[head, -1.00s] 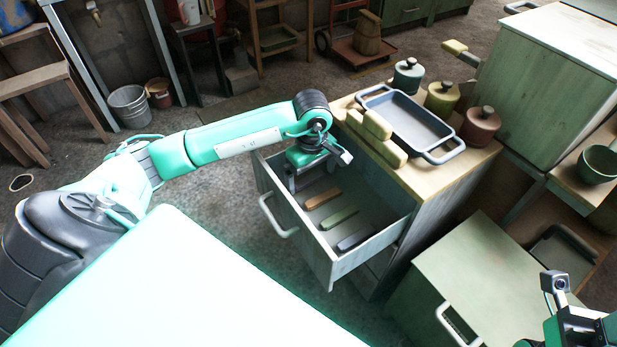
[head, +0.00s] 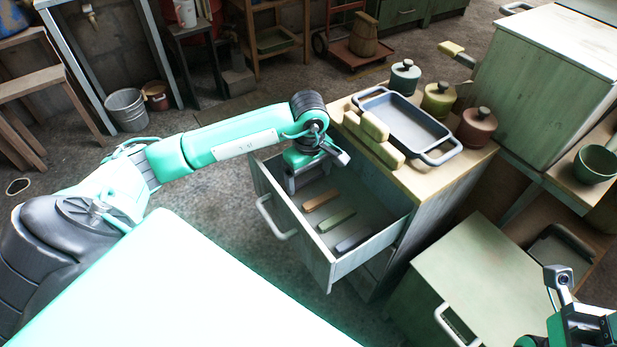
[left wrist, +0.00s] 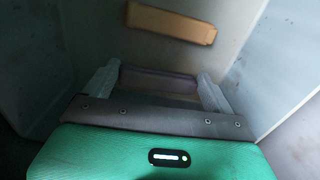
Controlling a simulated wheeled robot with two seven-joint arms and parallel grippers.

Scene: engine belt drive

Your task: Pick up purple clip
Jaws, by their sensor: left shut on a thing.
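The purple clip (left wrist: 158,80) is a bar lying across between the two fingertips in the left wrist view. My left gripper (left wrist: 156,88) is shut on it, inside the open drawer (head: 338,271). In the head view my left gripper (head: 291,184) reaches down at the drawer's far left end, and the clip cannot be made out there. My right arm's end (head: 570,305) shows at the lower right edge, but its fingers cannot be made out.
An orange-brown bar (head: 321,200), a green bar (head: 337,220) and a grey-blue bar (head: 354,241) lie in the drawer. Drawer walls stand close around my left gripper. On the countertop are a blue-grey pan (head: 459,151), several tan blocks (head: 375,126) and lidded pots (head: 439,98).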

